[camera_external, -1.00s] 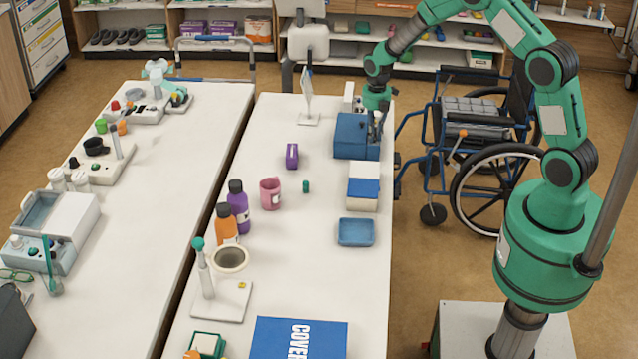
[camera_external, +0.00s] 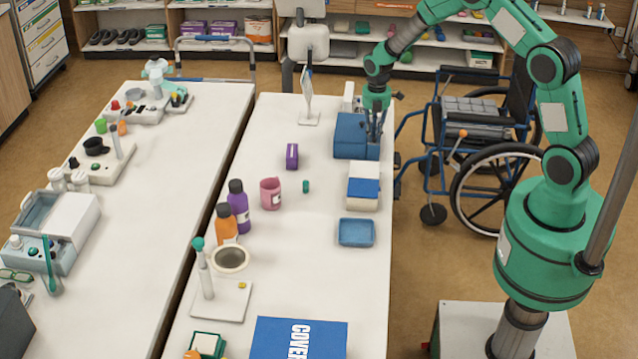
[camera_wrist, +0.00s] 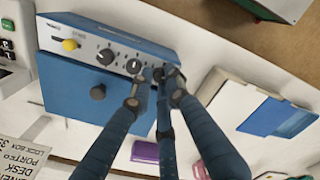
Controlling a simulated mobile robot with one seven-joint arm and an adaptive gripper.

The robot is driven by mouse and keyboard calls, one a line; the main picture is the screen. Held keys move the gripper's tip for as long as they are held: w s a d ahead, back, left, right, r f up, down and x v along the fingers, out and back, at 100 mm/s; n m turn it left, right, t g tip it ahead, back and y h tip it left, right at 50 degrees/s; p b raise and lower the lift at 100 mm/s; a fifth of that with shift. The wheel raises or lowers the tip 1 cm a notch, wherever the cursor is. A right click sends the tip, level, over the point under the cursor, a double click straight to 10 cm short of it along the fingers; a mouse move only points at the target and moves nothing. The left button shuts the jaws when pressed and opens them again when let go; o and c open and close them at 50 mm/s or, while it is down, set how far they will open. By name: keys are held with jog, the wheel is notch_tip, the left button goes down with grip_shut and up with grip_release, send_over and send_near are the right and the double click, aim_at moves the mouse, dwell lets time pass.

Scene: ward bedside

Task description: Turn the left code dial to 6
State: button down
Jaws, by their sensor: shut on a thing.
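A blue lock box (camera_wrist: 80,90) shows a sloped panel with a row of small round dials in the wrist view. Two dials (camera_wrist: 105,57) (camera_wrist: 133,66) are clear of my fingers. My gripper (camera_wrist: 158,76) is at the right end of that row, its fingertips shut around the end dial (camera_wrist: 159,74), which they partly hide. I cannot read its number. In the external view the blue box (camera_external: 351,132) stands at the far right of the near table, with my gripper (camera_external: 375,138) pointing down at its right part.
A blue-and-white box (camera_external: 363,188) and blue tray (camera_external: 356,232) stand nearer the camera. A purple item (camera_external: 292,156) lies left. A wheelchair (camera_external: 480,150) stands beyond the table's right edge.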

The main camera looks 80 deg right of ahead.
aim_at(374, 138)
jog(key=c, duration=1.9)
grip_release()
jog(key=shift+c, duration=0.2)
jog(key=shift+n, duration=0.4)
jog(key=n+b, duration=0.1)
jog(key=n, duration=0.2)
jog(key=shift+n, duration=0.4)
notch_tip(374, 138, up, 14)
jog(key=m+p, duration=0.2)
jog(key=m, duration=1.9)
jog(key=shift+m, duration=0.3)
jog(key=shift+f, duration=0.1)
